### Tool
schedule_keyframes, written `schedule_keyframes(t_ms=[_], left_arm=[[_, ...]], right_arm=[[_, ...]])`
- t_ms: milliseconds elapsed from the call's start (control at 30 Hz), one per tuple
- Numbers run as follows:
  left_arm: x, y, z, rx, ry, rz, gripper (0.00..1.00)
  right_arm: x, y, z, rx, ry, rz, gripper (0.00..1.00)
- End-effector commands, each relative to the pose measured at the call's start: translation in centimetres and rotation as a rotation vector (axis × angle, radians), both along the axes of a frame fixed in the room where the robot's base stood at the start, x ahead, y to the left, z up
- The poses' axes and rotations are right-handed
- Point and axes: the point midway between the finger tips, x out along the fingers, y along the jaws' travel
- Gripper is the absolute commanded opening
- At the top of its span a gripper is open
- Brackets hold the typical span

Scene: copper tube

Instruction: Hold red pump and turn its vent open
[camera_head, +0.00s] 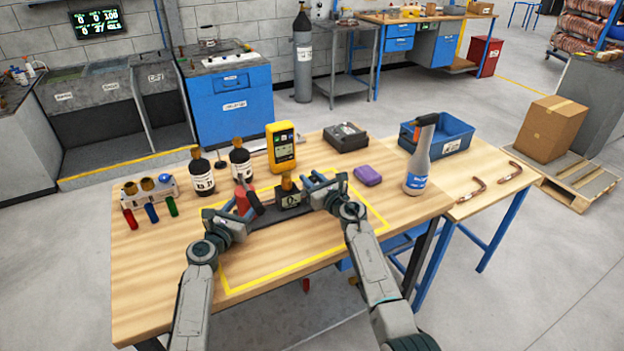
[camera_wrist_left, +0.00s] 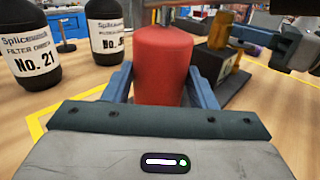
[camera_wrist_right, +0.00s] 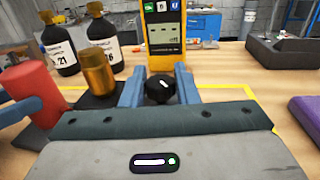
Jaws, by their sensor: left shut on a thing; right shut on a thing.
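The red pump shows as a red cylinder (camera_wrist_left: 164,62) in the left wrist view, upright on the table with a dark base plate (camera_head: 268,217) beside it. My left gripper (camera_head: 243,206) is shut on the red cylinder, one blue finger on each side. A dark block with a brass fitting (camera_wrist_right: 97,70) stands right of the cylinder. My right gripper (camera_wrist_right: 159,85) is shut on a round black knob (camera_wrist_right: 159,91), taken to be the vent, beside the brass fitting. The knob's turn angle cannot be told. In the head view my right gripper (camera_head: 313,186) hides the knob.
Black bottles (camera_head: 201,172) and a yellow meter (camera_head: 281,147) stand behind the pump. The table front inside the yellow outline (camera_head: 300,266) is clear.

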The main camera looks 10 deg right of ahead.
Motion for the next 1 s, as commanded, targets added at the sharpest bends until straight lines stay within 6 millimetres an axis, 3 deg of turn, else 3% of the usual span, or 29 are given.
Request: schedule_keyframes(t_ms=[267,1000], left_arm=[[0.02,0.03,0.05,0.0,-0.001,0.001,0.0],[-0.01,-0.04,0.06,0.001,-0.002,-0.002,0.0]], right_arm=[[0.12,-0.05,-0.04,-0.002,0.004,0.075,0.05],[0.19,-0.01,-0.05,-0.001,0.004,0.576,0.05]])
